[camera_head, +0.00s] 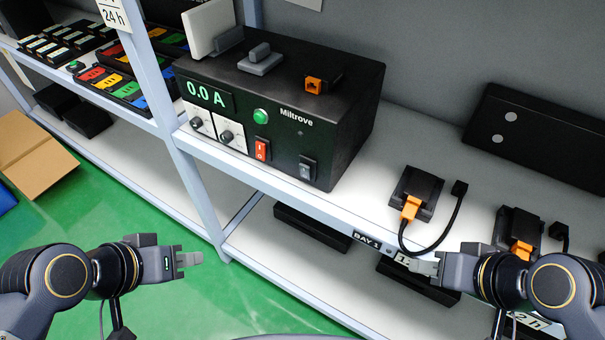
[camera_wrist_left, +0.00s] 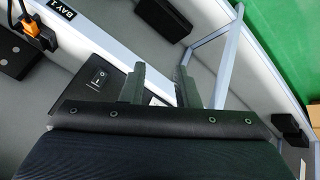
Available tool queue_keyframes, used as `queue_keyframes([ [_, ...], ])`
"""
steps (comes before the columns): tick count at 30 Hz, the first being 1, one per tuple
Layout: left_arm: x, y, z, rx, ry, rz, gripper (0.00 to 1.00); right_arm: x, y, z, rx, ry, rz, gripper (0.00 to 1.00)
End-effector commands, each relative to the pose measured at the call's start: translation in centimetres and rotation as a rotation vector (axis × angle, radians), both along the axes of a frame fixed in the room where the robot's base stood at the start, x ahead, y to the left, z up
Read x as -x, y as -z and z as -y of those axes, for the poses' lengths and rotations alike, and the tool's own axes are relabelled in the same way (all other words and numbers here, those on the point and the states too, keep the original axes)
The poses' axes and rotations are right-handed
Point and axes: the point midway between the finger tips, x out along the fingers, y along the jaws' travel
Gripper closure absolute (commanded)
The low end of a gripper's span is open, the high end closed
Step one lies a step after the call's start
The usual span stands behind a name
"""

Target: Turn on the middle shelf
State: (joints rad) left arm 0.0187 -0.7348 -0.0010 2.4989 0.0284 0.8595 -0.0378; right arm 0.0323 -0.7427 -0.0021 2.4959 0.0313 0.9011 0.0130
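The black Miltrove power unit (camera_head: 290,95) stands on the middle shelf (camera_head: 405,165), its display (camera_head: 208,95) reading 0.0 A. Its front has a green lamp (camera_head: 261,116), a red switch (camera_head: 262,149) and a black rocker switch (camera_head: 307,168). A rocker switch (camera_wrist_left: 97,80), probably the same black one, shows in the left wrist view. My left gripper (camera_head: 192,260) is in front of the shelves, below and left of the unit, touching nothing. Its fingers (camera_wrist_left: 160,72) stand apart with nothing between. My right gripper (camera_head: 422,266) is by the shelf edge near a label; its finger gap is unclear.
A black module with an orange plug (camera_head: 409,207) and cable sits right of the unit; another (camera_head: 522,244) is further right. A shelf post (camera_head: 187,150) stands left of the unit. Black boxes (camera_head: 312,226) lie on the lower shelf.

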Motion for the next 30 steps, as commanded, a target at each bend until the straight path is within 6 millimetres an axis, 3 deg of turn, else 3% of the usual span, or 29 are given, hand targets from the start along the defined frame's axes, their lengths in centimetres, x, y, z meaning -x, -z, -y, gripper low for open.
queue_keyframes([
  [1,-0.6,1.5,0.2,-0.029,0.047,0.044,0.79,0.0,1.6,0.0,0.0,0.0,0.0,0.64],
  [6,-4.5,4.9,1.6,-0.236,0.311,0.351,1.0,0.0,6.9,0.0,0.0,0.0,-0.001,0.64],
  [12,-8.7,7.4,4.8,-0.623,0.651,0.831,1.0,0.0,13.7,0.0,0.0,0.0,-0.001,0.64],
  [18,-10.2,8.0,8.4,-1.053,0.842,1.262,1.0,0.0,19.5,0.0,0.0,0.0,-0.001,0.64],
  [24,-9.8,7.5,10.7,-1.373,0.873,1.516,1.0,0.0,22.6,0.0,0.0,0.0,-0.001,0.64],
  [30,-9.4,6.8,11.4,-1.496,0.862,1.594,1.0,0.0,23.2,0.0,0.0,0.0,0.0,0.64],
])
